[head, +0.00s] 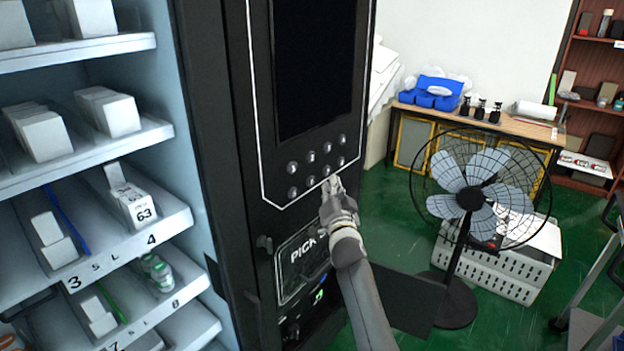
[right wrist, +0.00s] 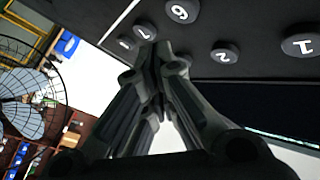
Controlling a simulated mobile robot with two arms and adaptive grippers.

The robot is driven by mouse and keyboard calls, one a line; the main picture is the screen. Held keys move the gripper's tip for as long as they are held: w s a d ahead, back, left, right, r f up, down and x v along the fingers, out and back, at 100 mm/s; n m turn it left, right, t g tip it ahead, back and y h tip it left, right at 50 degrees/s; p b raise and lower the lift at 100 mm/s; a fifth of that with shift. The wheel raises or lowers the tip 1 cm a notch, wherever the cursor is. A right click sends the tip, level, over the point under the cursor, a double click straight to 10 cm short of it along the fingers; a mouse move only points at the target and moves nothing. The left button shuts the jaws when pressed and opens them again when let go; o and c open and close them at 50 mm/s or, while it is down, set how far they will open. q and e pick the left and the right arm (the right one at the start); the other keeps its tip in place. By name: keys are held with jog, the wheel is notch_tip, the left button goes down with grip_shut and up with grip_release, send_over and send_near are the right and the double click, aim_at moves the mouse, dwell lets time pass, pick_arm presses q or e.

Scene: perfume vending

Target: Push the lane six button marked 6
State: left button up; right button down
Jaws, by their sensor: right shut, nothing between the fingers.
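The vending machine's black panel carries two rows of round buttons in the head view. The button marked 6 (right wrist: 182,10) shows at the top of the right wrist view, right of and above my fingertips in that picture. It appears as the second button (head: 310,181) of the lower row in the head view. My right gripper (head: 330,184) is shut and empty, its tips close to the lower row, right of button 6. In the wrist view the tips (right wrist: 155,48) are near a button (right wrist: 145,31) that looks like 7; contact cannot be told. My left gripper is not in view.
Buttons 2 (right wrist: 225,53) and 1 (right wrist: 300,43) are nearby. A dark screen (head: 313,65) is above the buttons and a PICK panel (head: 302,262) below. Product shelves (head: 100,180) stand left. A fan (head: 470,198) stands on the green floor to the right.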

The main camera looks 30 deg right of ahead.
jog(key=s, duration=0.1)
jog(key=s+d+p, duration=0.1)
jog(key=shift+s, duration=0.35)
jog(key=shift+f, duration=0.1)
dwell(0.5)
